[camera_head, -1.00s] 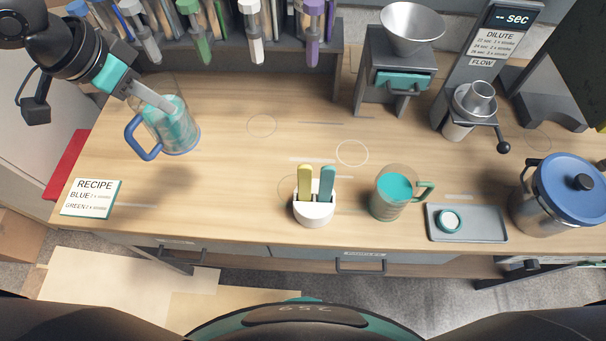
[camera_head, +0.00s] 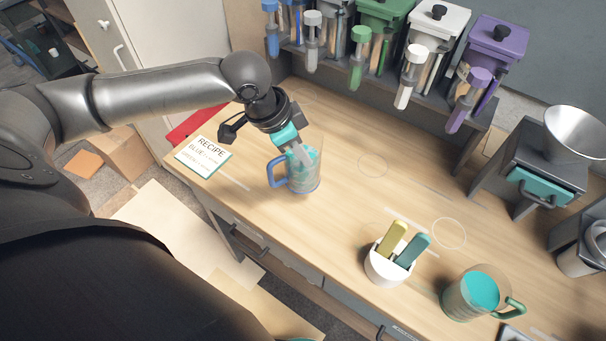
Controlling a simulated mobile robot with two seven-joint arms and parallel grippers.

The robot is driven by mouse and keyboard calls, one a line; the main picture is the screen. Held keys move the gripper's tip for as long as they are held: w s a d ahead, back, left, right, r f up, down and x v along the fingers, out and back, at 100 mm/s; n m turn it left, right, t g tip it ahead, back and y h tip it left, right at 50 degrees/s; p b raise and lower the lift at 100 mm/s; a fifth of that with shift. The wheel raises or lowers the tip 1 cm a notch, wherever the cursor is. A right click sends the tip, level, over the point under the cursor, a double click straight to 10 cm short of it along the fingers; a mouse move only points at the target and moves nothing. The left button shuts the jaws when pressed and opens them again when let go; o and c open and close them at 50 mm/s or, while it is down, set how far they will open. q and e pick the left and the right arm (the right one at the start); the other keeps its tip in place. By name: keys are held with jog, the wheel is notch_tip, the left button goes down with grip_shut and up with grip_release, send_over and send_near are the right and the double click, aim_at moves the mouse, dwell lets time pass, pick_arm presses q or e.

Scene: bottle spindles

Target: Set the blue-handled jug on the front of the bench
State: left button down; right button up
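The blue-handled jug (camera_head: 305,180) is a clear jug with teal showing inside, upright at the left part of the wooden bench (camera_head: 330,225). Its blue handle (camera_head: 277,172) points left. My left gripper (camera_head: 303,153) reaches down from behind and appears shut on the jug's upper wall at the rim. The fingertips are partly hidden by the jug, and I cannot tell whether its base touches the bench. My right gripper is not in view.
A recipe card (camera_head: 203,156) lies left of the jug. A white holder (camera_head: 384,268) with yellow and teal sticks and a green-handled jug (camera_head: 470,295) stand to the right. Dispensers (camera_head: 380,45) line the back. Bare wood lies in front of the jug.

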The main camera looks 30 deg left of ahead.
aim_at(299, 172)
pick_arm(q)
jog(key=shift+f, duration=3.4)
jog(key=c, duration=1.5)
grip_release()
jog(key=shift+f, duration=0.1)
jog(key=o, duration=0.4)
jog(key=v, duration=1.2)
jog(key=shift+p, duration=0.35)
